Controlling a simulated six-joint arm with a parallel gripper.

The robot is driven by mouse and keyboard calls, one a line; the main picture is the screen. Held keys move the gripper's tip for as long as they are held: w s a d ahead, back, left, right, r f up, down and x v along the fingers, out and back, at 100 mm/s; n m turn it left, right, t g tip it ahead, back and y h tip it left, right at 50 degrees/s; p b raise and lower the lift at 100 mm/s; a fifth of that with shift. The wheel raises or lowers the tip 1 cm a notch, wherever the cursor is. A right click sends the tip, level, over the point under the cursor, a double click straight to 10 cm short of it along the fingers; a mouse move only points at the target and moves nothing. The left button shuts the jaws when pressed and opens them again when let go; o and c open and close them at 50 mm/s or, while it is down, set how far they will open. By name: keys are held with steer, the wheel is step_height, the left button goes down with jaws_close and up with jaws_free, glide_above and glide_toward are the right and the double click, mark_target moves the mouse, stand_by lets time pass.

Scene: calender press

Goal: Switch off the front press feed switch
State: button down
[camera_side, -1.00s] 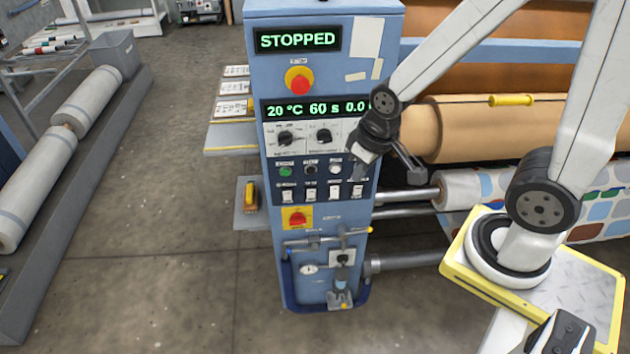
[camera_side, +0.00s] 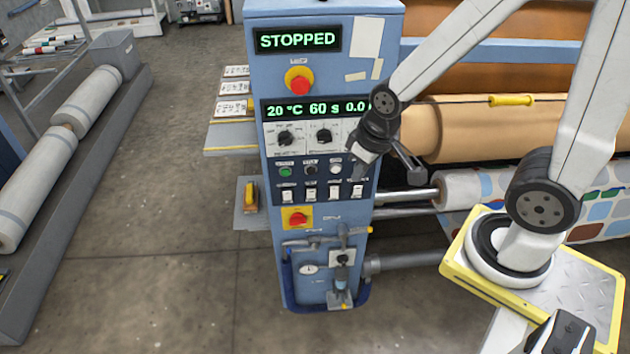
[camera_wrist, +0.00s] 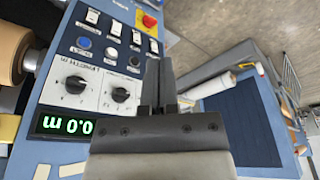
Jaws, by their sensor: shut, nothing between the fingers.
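A row of several white rocker switches (camera_side: 311,193) sits on the dark panel of the blue control cabinet (camera_side: 325,60). The row also shows in the wrist view (camera_wrist: 116,29), upside down. The labels are too small to read, so I cannot tell which is the front press feed switch. My gripper (camera_side: 356,172) is shut and empty, in front of the panel's right side, just above the rightmost switch (camera_side: 357,191) in the side view. In the wrist view, my dark fingers (camera_wrist: 161,62) lie together beside the switch row's end. Contact cannot be told.
Above the switches are a green button (camera_side: 285,171), two black knobs (camera_side: 285,138) and a red emergency button (camera_side: 299,84). A red rotary switch (camera_side: 297,218) sits below. The display (camera_side: 298,40) reads STOPPED.

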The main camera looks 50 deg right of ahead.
mark_target(334, 192)
stand_by(0.3)
steer(key=w+d+f+m+t, duration=0.2)
steer(key=w+d+f+t, duration=0.15)
steer(key=w+f, duration=0.65)
steer(key=s+d+f+m+t, duration=0.1)
steer(key=s+f+t, duration=0.3)
steer(key=f, duration=1.1)
steer(key=shift+s+d+m+t+h, duration=0.2)
steer(key=shift+m+t+h, duration=0.25)
steer(key=shift+m, duration=0.45)
steer(key=shift+w+d+f, duration=0.2)
steer(key=shift+w+d, duration=0.8)
steer(key=shift+d, duration=0.05)
steer(key=shift+w+d+f, duration=0.25)
steer(key=shift+w+d, duration=0.75)
steer(key=shift+w, duration=0.05)
steer(key=shift+w+d+f, duration=0.2)
steer(key=shift+w+d, duration=0.8)
steer(key=shift+d, duration=0.05)
